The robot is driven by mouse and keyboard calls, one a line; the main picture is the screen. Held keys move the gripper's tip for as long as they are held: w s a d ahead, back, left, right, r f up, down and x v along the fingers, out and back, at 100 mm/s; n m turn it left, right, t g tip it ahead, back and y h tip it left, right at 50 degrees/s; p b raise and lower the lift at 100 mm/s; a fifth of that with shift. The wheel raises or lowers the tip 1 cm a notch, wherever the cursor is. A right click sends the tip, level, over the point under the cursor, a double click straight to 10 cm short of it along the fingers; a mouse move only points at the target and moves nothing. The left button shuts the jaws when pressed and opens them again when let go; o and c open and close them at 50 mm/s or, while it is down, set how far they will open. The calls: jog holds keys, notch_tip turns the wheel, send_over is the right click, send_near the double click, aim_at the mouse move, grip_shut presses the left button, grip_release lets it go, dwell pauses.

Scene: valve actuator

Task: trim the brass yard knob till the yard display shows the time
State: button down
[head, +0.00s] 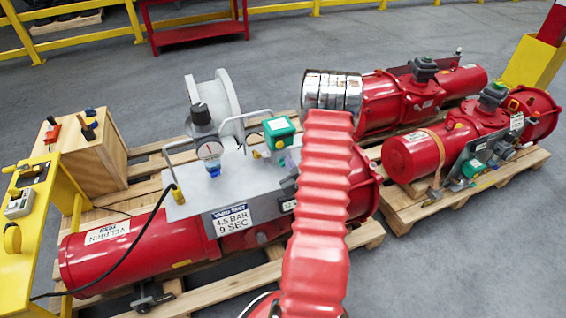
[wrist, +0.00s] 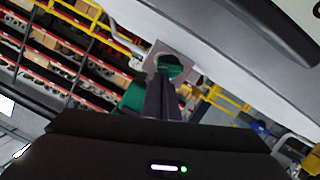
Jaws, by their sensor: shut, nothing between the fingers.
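In the wrist view my gripper (wrist: 162,84) is shut and empty, its dark fingers together. Beyond the tips is a grey plate (wrist: 188,62) with a green part showing at it; I cannot tell whether the fingers touch it. In the head view my gripper is hidden behind my red-sleeved arm. A sign (head: 232,219) on the near red actuator (head: 100,262) reads 4.5 BAR, 9 SEC. I cannot single out the brass knob or read a time on any display.
The near actuator lies on a wooden pallet (head: 250,283). More red actuators (head: 415,156) are at the right. A yellow control stand (head: 20,258) and wooden box (head: 85,165) are at the left. A black hose crosses the near actuator. Grey floor is open behind.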

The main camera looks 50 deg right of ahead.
jog(key=shift+s+d+m+y, duration=0.15)
jog(key=shift+d+m+y, duration=0.15)
jog(key=shift+m, duration=0.3)
jog(key=shift+s+f, duration=0.15)
jog(key=shift+s+d+f, duration=0.1)
jog(key=shift+s+d, duration=0.1)
jog(key=shift+d, duration=0.05)
dwell(0.3)
notch_tip(320, 180, up, 4)
jog(key=shift+w+r, duration=0.15)
jog(key=shift+r, duration=0.05)
jog(key=v, duration=1)
jog(key=shift+s+d+f, duration=0.2)
jog(key=shift+s+d, duration=0.05)
jog(key=shift+f, duration=0.1)
